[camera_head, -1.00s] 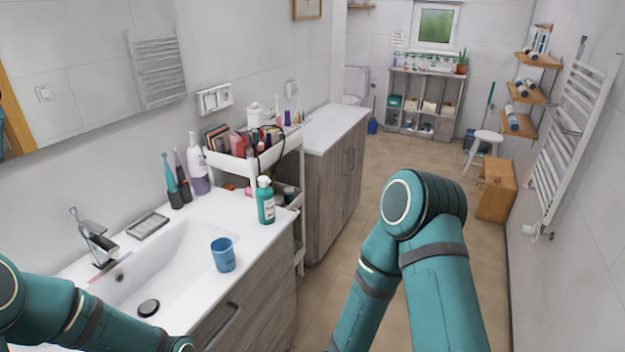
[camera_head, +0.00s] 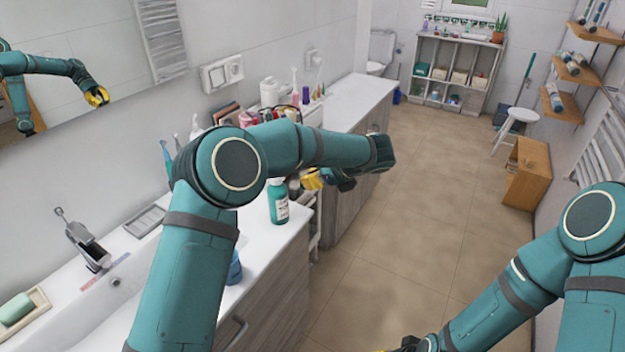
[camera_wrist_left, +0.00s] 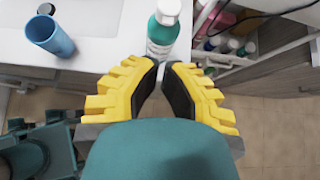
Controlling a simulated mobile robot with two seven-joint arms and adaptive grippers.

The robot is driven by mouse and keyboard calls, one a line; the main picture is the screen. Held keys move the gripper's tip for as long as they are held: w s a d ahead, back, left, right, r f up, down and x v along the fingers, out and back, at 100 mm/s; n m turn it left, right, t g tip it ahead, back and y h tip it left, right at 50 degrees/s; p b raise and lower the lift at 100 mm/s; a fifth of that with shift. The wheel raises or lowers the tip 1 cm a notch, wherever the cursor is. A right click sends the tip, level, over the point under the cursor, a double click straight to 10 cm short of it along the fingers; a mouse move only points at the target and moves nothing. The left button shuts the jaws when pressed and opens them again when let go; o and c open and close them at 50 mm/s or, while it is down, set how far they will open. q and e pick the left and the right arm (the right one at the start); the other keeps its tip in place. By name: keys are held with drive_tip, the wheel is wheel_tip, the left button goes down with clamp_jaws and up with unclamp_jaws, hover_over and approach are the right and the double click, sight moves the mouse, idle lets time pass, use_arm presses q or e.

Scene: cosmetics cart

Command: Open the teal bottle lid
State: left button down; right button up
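The teal bottle (camera_head: 279,208) with a pale label and white lid (camera_head: 277,182) stands upright on the white counter near its front edge. It also shows in the left wrist view (camera_wrist_left: 162,32), just beyond my left fingertips. My left gripper (camera_head: 313,180), with yellow fingers, is to the right of the bottle near lid height. In the left wrist view my left gripper (camera_wrist_left: 163,70) has a gap between its fingers and nothing in it. My right gripper (camera_head: 405,346) barely shows at the bottom edge; its fingers cannot be made out.
A blue cup (camera_head: 235,270) stands on the counter, partly behind my left arm. A white cart (camera_wrist_left: 240,68) with small bottles is beside the counter. A soap dish (camera_head: 38,303) is by the sink. Open floor (camera_head: 410,240) lies to the right.

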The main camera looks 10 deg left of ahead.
sight(280, 190)
use_arm(q)
drive_tip(key=x, duration=1)
drive_tip(key=shift+s, duration=0.15)
use_arm(e)
drive_tip(key=shift+s+f, duration=0.1)
drive_tip(key=shift+f, duration=0.15)
use_arm(q)
drive_tip(key=shift+s+r, duration=0.1)
drive_tip(key=shift+r, duration=0.05)
use_arm(e)
drive_tip(key=shift+r, duration=0.15)
